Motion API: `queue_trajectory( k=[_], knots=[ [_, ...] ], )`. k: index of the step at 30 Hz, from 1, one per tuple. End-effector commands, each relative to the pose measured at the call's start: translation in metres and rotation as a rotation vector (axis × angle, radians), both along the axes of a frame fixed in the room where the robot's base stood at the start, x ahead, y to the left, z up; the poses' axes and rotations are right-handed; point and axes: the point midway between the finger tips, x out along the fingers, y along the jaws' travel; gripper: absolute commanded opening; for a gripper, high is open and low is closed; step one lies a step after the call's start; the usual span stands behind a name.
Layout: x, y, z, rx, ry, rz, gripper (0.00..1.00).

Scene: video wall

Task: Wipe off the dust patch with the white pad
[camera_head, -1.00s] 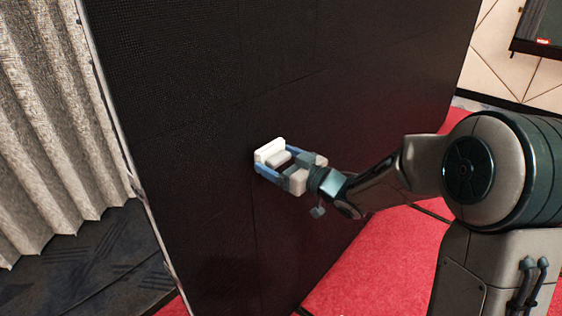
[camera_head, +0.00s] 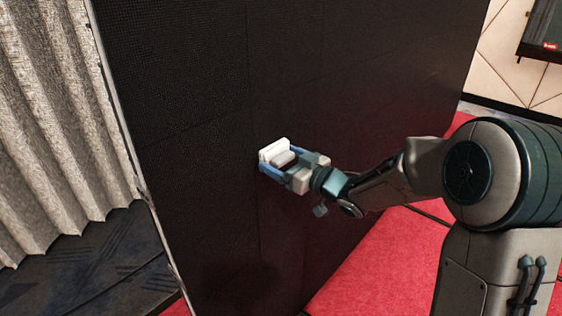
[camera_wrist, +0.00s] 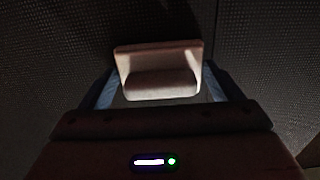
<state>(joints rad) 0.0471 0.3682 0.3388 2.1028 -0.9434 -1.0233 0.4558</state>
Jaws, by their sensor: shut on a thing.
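The white pad (camera_head: 273,151) is a block with a flat plate and a thicker grip behind it. My gripper (camera_head: 279,164) is shut on its grip, with one blue finger on each side. The pad's plate faces the black video wall (camera_head: 200,150) and is at or very near its surface; I cannot tell if they touch. In the wrist view the pad (camera_wrist: 158,72) sits between the fingers, lit on its upper right.
A grey pleated curtain (camera_head: 55,120) hangs left of the wall's edge. Red carpet (camera_head: 375,260) covers the floor at right, and dark patterned floor (camera_head: 90,265) lies at left. A dark screen (camera_head: 543,35) is on the far panelled wall.

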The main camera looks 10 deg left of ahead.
Motion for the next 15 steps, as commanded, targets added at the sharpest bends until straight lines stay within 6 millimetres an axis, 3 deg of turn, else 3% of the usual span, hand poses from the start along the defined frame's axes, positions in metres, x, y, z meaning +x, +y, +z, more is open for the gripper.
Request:
queue_trajectory(
  k=[9, 15],
  knots=[
    [0.023, -0.016, 0.001, 0.001, 0.000, -0.002, 0.68],
    [0.025, -0.013, 0.000, 0.001, 0.001, 0.000, 0.68]
  ],
)
